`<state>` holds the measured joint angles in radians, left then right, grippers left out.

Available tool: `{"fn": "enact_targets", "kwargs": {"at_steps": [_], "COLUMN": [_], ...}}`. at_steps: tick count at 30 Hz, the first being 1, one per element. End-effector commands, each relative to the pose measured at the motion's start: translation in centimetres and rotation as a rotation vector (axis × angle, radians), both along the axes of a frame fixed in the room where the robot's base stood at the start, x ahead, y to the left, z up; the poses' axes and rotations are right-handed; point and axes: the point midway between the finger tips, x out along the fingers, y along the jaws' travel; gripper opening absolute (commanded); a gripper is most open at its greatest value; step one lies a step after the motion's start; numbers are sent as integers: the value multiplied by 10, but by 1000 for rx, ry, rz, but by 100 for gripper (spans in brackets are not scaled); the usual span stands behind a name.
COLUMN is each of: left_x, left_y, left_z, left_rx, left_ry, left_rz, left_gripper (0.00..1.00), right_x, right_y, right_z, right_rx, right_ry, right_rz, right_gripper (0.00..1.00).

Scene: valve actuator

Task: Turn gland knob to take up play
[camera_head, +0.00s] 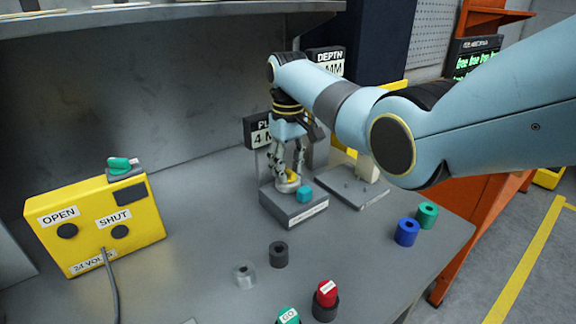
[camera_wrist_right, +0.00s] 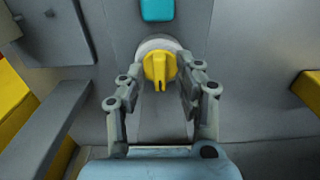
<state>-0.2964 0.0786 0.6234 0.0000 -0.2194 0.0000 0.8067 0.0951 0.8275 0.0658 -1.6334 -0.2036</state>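The yellow gland knob (camera_wrist_right: 159,67) has a raised fin and sits on a round pale collar (camera_wrist_right: 152,43). In the head view the knob (camera_head: 292,178) shows low between the fingers, on a grey block (camera_head: 292,211) on the bench. My right gripper (camera_head: 287,172) points down at it from above. In the wrist view my right gripper (camera_wrist_right: 159,80) has a finger on each side of the knob. The fingers stand apart, with narrow gaps to the knob's sides; contact is not clear. My left gripper is not in view.
A teal block (camera_head: 303,194) sits beside the knob. A yellow OPEN/SHUT box (camera_head: 95,222) stands at left. Red (camera_head: 326,293) and green GO (camera_head: 288,316) buttons are in front. Signs stand behind the arm.

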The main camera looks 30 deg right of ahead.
Motion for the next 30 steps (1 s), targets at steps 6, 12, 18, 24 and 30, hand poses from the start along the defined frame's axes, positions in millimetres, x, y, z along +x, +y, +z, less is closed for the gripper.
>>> {"fn": "enact_targets", "kwargs": {"at_steps": [6, 12, 18, 24, 30], "left_x": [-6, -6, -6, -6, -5], "left_y": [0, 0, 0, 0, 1], "left_z": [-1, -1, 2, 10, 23], "left_rx": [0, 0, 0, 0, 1], "left_ry": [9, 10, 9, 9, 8], "left_rz": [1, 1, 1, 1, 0], "left_gripper": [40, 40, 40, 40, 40], "right_x": [0, 0, 0, 0, 1], "right_y": [0, 0, 0, 0, 0], "right_z": [0, 0, 1, 3, 4], "right_rx": [0, 0, 0, 0, 0], "right_ry": [0, 0, 0, 0, 0], "right_rz": [0, 0, -17, -94, -242], "right_gripper": [4, 0, 0, 0, 0]}}
